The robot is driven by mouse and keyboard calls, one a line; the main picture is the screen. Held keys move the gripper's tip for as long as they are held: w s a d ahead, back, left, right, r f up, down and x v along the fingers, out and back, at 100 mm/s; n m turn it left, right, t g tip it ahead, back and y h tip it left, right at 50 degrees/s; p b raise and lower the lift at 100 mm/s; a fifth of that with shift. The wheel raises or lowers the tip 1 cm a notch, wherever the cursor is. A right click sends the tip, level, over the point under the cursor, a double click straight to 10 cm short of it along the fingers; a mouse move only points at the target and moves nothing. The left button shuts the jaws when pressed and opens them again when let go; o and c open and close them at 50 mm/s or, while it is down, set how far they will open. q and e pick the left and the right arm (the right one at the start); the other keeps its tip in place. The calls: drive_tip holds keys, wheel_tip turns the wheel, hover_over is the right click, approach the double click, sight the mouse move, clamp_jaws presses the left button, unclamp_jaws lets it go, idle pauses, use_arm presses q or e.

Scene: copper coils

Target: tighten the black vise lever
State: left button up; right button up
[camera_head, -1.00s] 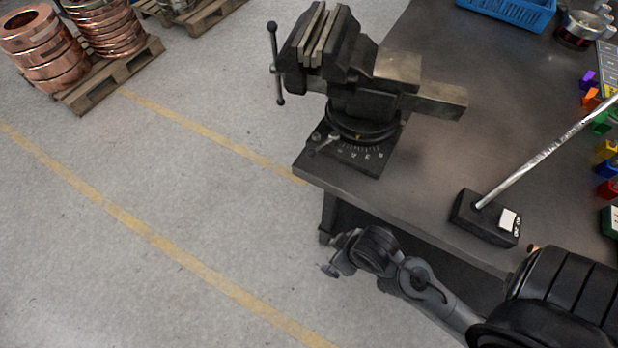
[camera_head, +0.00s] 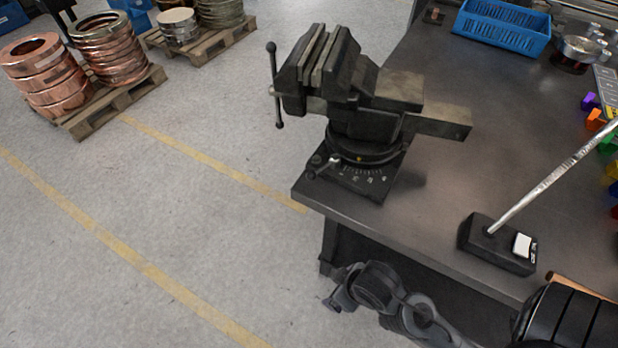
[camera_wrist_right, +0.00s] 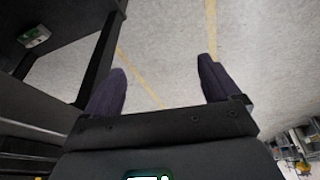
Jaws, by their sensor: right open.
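The black vise (camera_head: 345,95) stands on a dial-marked base at the near left corner of the dark workbench (camera_head: 440,165). Its black lever (camera_head: 274,85), a thin bar with ball ends, stands nearly upright at the left side of the jaws. A small handle (camera_head: 325,165) shows at the front of the base. My right gripper (camera_head: 335,300) is below and in front of the bench corner, over the floor, well apart from the lever. In the right wrist view its two dark fingers (camera_wrist_right: 160,85) are spread with only floor between them. My left gripper is not in view.
A black block with a slanted metal rod (camera_head: 497,243) stands near the bench's front edge. A blue basket (camera_head: 502,28) and coloured clips (camera_head: 598,118) lie farther back. Pallets of copper coils (camera_head: 45,75) stand at the upper left. The floor left of the vise is clear.

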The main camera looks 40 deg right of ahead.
drive_tip(key=shift+w+a+r+t, duration=0.1)
drive_tip(key=shift+w+t, duration=0.2)
drive_tip(key=shift+w, duration=0.15)
drive_tip(key=c, duration=0.5)
drive_tip(key=w+n+t, duration=0.1)
drive_tip(key=w+a+t+y, duration=0.1)
drive_tip(key=w, duration=0.1)
drive_tip(key=w+a+n+t+p, duration=0.1)
drive_tip(key=w, duration=0.1)
drive_tip(key=shift+w+n+t, duration=0.25)
drive_tip(key=shift+n+t, duration=0.05)
drive_tip(key=c, duration=0.9)
drive_tip(key=r+n+y+p, duration=0.1)
drive_tip(key=p, duration=0.1)
drive_tip(key=w+r+n+t+y+p, duration=0.1)
drive_tip(key=n+p, duration=0.1)
drive_tip(key=shift+w+d+r+p, duration=0.1)
drive_tip(key=shift+w+d+p, duration=0.2)
drive_tip(key=shift+d, duration=0.1)
clamp_jaws()
drive_tip(key=w+d+r+n+g+y+p, duration=0.1)
drive_tip(key=d+r+n+p, duration=0.6)
drive_tip(key=d+r+p, duration=0.9)
drive_tip(key=w+g+p, duration=0.1)
drive_tip(key=p, duration=0.1)
drive_tip(key=shift+d+r+p, duration=0.25)
drive_tip(key=shift+p, duration=0.15)
drive_tip(key=shift+w, duration=0.15)
